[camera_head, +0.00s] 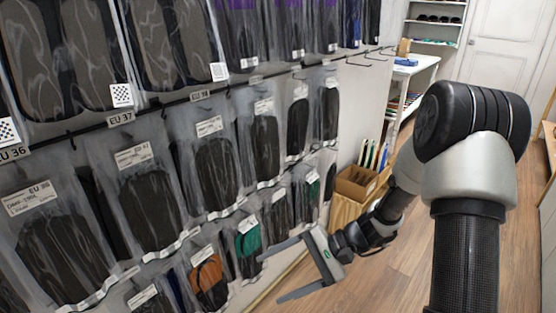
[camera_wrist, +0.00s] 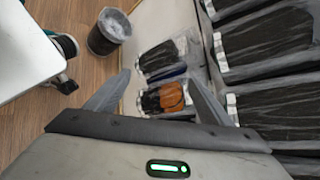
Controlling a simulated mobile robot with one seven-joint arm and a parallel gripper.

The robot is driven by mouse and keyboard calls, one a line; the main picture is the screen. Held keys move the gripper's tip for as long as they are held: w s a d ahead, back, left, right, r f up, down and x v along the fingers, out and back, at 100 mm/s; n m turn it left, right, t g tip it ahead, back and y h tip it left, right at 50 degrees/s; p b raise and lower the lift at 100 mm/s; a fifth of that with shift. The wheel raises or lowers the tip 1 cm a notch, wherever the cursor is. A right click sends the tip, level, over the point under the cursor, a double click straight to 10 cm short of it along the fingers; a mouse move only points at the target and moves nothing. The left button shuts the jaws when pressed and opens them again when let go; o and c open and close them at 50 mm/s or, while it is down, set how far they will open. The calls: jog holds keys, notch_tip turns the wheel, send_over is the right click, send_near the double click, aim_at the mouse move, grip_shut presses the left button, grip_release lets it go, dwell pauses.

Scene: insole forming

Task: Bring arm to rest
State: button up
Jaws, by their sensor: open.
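My arm reaches forward and to the left from the right side of the head view. My gripper (camera_head: 277,270) is open, with its two grey fingers spread apart and nothing between them. It hangs in front of the lower rows of bagged insoles on the wall rack. In the wrist view my gripper (camera_wrist: 160,92) is also open and empty, with its fingers pointing toward the rack's bottom row. A bag with an orange-brown insole (camera_head: 208,284) and one with a green insole (camera_head: 248,243) hang close to the left of it. The fingers appear apart from the bags.
A cardboard box (camera_head: 356,184) stands on a wooden stand beyond my gripper. A white table (camera_head: 417,66) and a door (camera_head: 500,50) are farther back. In the wrist view a waste bin (camera_wrist: 108,32) stands on the floor near a white surface (camera_wrist: 25,60). The wooden floor is open at right.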

jog(key=s+d+r+n+t+h, duration=0.4)
jog(key=s+d+r+h, duration=0.25)
jog(key=r, duration=0.45)
jog(key=s+d+r+n+t+h, duration=0.3)
jog(key=s+d+r+h, duration=0.4)
jog(key=r, duration=0.5)
notch_tip(320, 180, up, 23)
jog(key=y+p, duration=0.1)
jog(key=p, duration=2.2)
jog(key=shift+s+d+y+p, duration=0.15)
jog(key=shift+s+y+p, duration=0.2)
jog(key=shift+s, duration=0.05)
jog(key=shift+r, duration=0.1)
